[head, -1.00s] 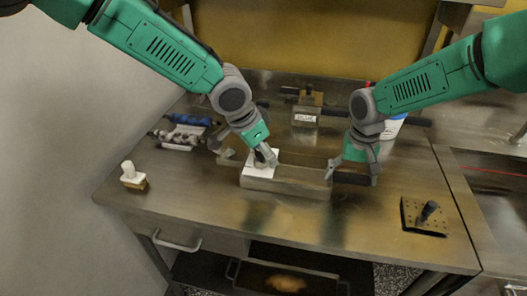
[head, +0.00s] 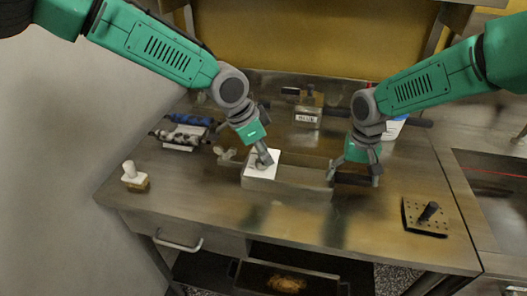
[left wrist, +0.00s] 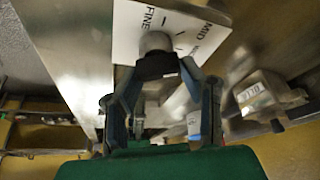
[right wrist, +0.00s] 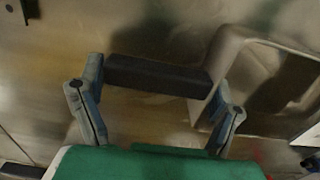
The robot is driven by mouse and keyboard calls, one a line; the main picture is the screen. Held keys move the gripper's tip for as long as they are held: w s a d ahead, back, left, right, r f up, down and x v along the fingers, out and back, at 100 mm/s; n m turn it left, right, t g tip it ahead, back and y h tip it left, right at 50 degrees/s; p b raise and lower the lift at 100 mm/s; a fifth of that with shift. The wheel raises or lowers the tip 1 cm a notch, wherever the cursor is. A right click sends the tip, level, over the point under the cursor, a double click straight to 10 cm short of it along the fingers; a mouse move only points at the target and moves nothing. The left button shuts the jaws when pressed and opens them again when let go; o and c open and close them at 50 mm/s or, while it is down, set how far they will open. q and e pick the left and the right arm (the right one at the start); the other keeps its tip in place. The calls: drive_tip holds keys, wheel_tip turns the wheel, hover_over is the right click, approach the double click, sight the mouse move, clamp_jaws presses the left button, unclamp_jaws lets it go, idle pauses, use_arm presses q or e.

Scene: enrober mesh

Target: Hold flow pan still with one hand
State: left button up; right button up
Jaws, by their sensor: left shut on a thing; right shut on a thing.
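The flow pan (head: 300,187) is a long metal trough in the middle of the steel table. A white dial plate (head: 261,172), marked FINE and MID in the left wrist view (left wrist: 187,35), sits at its left end. A round grey knob (left wrist: 157,43) rises from the plate. My left gripper (head: 264,160) is shut on the knob, its fingers either side of it. A black handle (right wrist: 155,76) sticks out from the pan's right end. My right gripper (head: 352,172) is shut on this handle, which lies between its fingers in the right wrist view.
A white-handled brush (head: 134,177) stands at the left edge. Rollers (head: 182,137) lie back left. A labelled metal box (head: 307,116) is behind the pan. A black perforated plate with a grip (head: 425,216) lies right. The front of the table is clear.

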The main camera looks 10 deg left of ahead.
use_arm(q)
drive_tip(key=m+g, duration=0.1)
drive_tip(key=m, duration=0.2)
drive_tip(key=m+g, duration=0.1)
drive_tip(key=m, duration=0.1)
drive_tip(key=shift+d+m+h, duration=0.15)
drive_tip(key=shift+m+h, duration=0.15)
drive_tip(key=shift+m, duration=0.1)
use_arm(e)
drive_tip(key=shift+a, duration=0.25)
use_arm(q)
drive_tip(key=o, duration=1.1)
drive_tip(key=shift+o, duration=0.2)
use_arm(e)
drive_tip(key=shift+d, duration=0.1)
use_arm(q)
drive_tip(key=shift+w+a+r, duration=0.1)
drive_tip(key=shift+a+r, duration=0.3)
drive_tip(key=v, duration=1.1)
use_arm(e)
drive_tip(key=shift+d, duration=0.15)
use_arm(q)
drive_tip(key=shift+w, duration=0.2)
use_arm(e)
drive_tip(key=shift+f, duration=0.1)
